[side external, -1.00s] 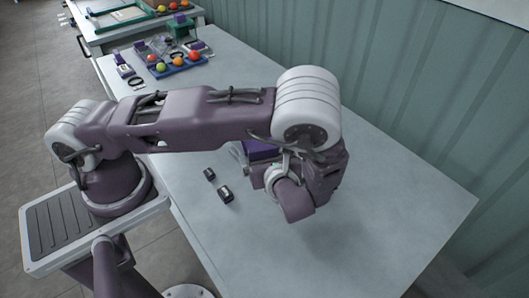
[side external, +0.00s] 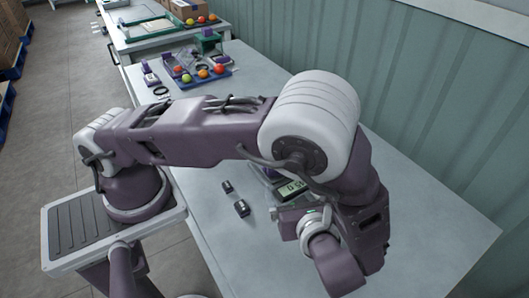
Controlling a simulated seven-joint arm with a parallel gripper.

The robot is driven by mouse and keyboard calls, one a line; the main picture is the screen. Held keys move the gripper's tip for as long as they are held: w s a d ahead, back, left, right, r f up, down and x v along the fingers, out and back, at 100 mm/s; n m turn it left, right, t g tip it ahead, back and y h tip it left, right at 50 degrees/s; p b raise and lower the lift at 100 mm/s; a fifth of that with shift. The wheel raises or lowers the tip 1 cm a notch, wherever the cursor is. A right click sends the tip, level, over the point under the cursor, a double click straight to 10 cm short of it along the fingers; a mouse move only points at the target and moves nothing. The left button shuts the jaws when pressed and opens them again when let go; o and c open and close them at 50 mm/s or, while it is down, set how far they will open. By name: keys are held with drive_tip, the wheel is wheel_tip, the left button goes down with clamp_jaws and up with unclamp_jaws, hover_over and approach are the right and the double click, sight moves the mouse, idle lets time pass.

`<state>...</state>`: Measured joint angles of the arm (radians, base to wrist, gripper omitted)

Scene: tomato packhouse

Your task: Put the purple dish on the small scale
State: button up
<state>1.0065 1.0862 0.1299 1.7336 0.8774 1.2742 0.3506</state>
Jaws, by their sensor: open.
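The small scale (side external: 291,189) is on the table behind my wrist. I cannot tell whether this is the purple dish or part of the scale. My gripper (side external: 296,222) is low over the table, on the near side of the scale. Its fingertips are hidden by my wrist, and nothing is seen held in it.
A blue tray (side external: 205,76) with several tomatoes, a black ring (side external: 161,91) and purple-topped items are at the table's far end. A corrugated wall (side external: 430,110) runs along the right. The table's right side is clear.

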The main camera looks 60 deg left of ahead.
drive_tip(key=s+a+r+n+h, duration=0.3)
drive_tip(key=s+r+n+h, duration=0.3)
drive_tip(key=r+n, duration=0.5)
drive_tip(key=s+a+r+n+h, duration=0.4)
drive_tip(key=s+r+n+h, duration=0.2)
drive_tip(key=r+n, duration=0.5)
drive_tip(key=shift+s+r+t, duration=0.3)
drive_tip(key=shift+s+r, duration=0.3)
drive_tip(key=shift+s, duration=0.6)
